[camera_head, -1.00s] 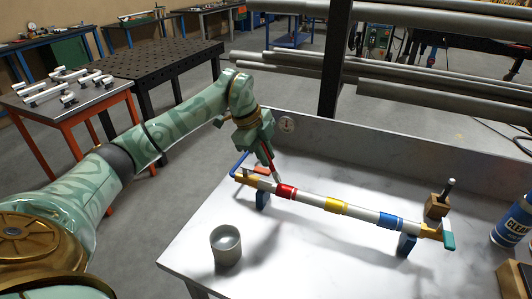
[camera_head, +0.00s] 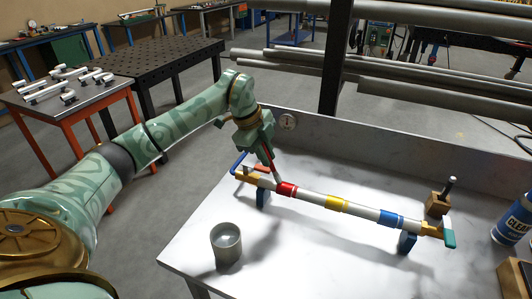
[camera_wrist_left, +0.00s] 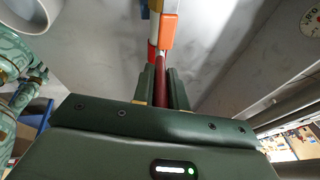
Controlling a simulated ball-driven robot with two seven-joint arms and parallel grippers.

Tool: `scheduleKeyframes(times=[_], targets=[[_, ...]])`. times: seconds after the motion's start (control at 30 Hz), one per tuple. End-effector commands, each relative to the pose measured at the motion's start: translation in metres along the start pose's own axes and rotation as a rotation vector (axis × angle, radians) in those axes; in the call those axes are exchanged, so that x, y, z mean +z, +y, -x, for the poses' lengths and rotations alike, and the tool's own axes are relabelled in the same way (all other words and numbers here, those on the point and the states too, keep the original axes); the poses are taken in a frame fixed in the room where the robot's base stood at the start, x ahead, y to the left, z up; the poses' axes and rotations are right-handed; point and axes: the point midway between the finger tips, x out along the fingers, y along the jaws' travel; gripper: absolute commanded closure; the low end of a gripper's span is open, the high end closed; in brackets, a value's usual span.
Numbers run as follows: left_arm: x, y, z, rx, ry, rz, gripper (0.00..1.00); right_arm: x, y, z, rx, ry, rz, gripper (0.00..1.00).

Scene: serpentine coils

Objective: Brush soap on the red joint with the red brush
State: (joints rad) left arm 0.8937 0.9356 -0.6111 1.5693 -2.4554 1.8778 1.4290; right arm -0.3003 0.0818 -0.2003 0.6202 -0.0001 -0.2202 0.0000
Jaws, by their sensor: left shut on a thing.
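The pipe (camera_head: 312,196) lies across blue supports on the white bench. It carries a red joint (camera_head: 286,190), a yellow joint (camera_head: 336,203) and a blue joint (camera_head: 390,217). My left gripper (camera_head: 266,156) is shut on the red brush (camera_head: 271,163), just above the pipe's left end. The brush points down, with its tip close to the left side of the red joint; I cannot tell whether it touches. In the left wrist view the red brush handle (camera_wrist_left: 161,82) sits between the fingers, and the red joint (camera_wrist_left: 152,52) shows partly behind it. My right gripper is out of view.
A grey cup (camera_head: 226,243) stands at the bench's front left. A wooden block with a dark peg (camera_head: 437,207) and a blue cleaner bottle (camera_head: 514,222) stand at the right.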

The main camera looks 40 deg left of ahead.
Motion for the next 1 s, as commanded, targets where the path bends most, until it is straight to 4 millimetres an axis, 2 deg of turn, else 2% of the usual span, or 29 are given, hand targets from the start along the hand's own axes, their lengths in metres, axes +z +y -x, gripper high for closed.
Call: scheduleKeyframes(times=[0.17,1.0], targets=[[-0.001,0.0,0.0,0.001,0.0,0.0,1.0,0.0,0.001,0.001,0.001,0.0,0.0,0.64],[-0.033,-0.004,-0.009,0.0,0.001,0.0,1.0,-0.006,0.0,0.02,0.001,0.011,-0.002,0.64]])
